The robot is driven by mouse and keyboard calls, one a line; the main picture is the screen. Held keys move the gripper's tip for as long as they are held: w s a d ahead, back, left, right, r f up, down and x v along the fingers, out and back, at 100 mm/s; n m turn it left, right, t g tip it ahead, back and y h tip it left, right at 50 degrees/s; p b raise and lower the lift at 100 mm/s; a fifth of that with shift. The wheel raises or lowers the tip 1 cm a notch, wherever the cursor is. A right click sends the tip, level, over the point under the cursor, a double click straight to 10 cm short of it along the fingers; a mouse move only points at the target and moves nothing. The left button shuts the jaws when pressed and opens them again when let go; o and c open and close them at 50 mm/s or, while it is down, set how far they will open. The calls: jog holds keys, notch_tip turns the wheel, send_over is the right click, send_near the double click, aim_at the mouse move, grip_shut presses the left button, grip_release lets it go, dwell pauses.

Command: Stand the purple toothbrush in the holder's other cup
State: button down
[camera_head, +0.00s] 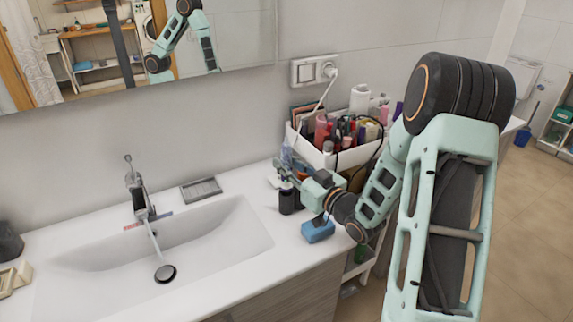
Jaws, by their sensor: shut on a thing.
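My gripper (284,172) is at the counter's right part, just above and beside a dark cup (287,201), which looks like part of the holder. The gripper is shut on a thin, pale bluish-purple upright thing (286,155), which appears to be the purple toothbrush. It is small here, and the fingers hide its lower part. I cannot tell whether its lower end is inside a cup or above it. The holder's cups cannot be told apart clearly behind the gripper.
A blue block (318,231) lies near the counter's front edge. The sink basin (240,235), faucet (140,190) and a grey soap dish (201,190) are to the left. A cable hangs from the wall socket (314,70).

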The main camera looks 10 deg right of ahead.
aim_at(286, 179)
jog(key=shift+f+b, duration=2.45)
jog(key=shift+f, duration=0.05)
jog(key=shift+r, duration=0.1)
jog(key=shift+r+p, duration=1.2)
jog(key=shift+r, duration=0.9)
jog(key=shift+b, duration=0.75)
jog(key=shift+f+b, duration=2.1)
jog(key=shift+f, duration=0.1)
jog(key=c, duration=1.6)
grip_release()
